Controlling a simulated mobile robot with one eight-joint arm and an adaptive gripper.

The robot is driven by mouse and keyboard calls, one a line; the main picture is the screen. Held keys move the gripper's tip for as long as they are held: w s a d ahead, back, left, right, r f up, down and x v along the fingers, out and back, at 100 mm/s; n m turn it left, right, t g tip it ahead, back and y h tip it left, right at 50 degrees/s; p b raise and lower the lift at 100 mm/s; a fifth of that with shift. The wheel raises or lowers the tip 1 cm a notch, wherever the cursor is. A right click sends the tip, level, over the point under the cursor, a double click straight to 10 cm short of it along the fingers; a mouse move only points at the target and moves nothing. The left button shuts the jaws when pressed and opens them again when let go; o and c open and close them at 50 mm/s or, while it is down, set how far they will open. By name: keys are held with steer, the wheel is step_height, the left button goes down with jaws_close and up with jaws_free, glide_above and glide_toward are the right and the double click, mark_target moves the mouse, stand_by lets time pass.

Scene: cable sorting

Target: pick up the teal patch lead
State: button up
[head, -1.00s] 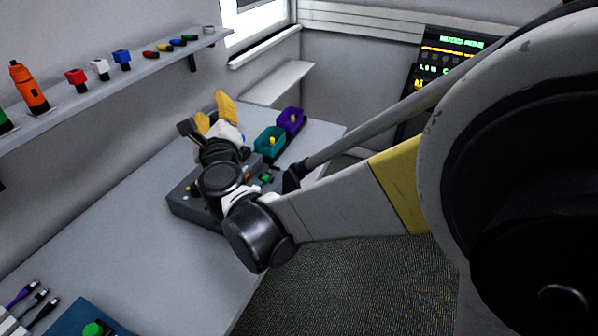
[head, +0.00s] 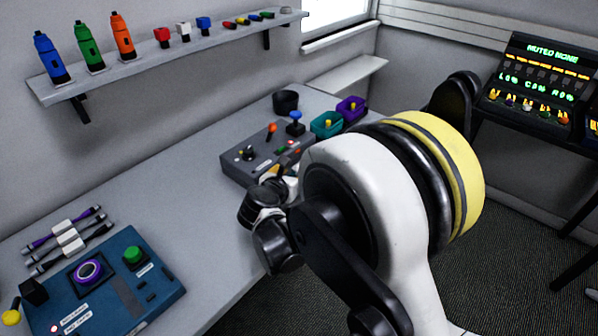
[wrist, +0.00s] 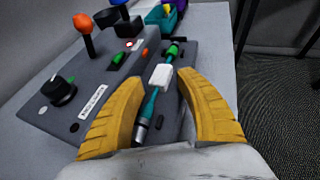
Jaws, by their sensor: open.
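The teal patch lead (wrist: 150,104) shows in the wrist view, with a white block (wrist: 161,77) around its middle and a grey plug at its near end. It lies lengthwise along the right part of a grey control box (wrist: 92,77). My gripper (wrist: 160,82) is open, its yellow fingers on either side of the lead with gaps to both. I cannot tell how high the fingertips are above the box. In the head view my arm hides most of the gripper and the lead, by the right side of the grey box (head: 240,170).
An orange-tipped lever (wrist: 85,32) and a black knob (wrist: 58,90) stand on the box. Teal (head: 326,125) and purple (head: 351,108) bins stand behind it. A blue panel (head: 115,285) and several banded leads (head: 68,237) lie at the front left. A shelf (head: 170,60) runs along the wall.

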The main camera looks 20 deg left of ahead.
steer(key=b+x, duration=0.2)
steer(key=x, duration=0.2)
steer(key=shift+w+f, duration=0.15)
steer(key=shift+f, duration=0.15)
steer(key=shift+r, duration=0.1)
jaws_close()
steer(key=shift+r, duration=0.1)
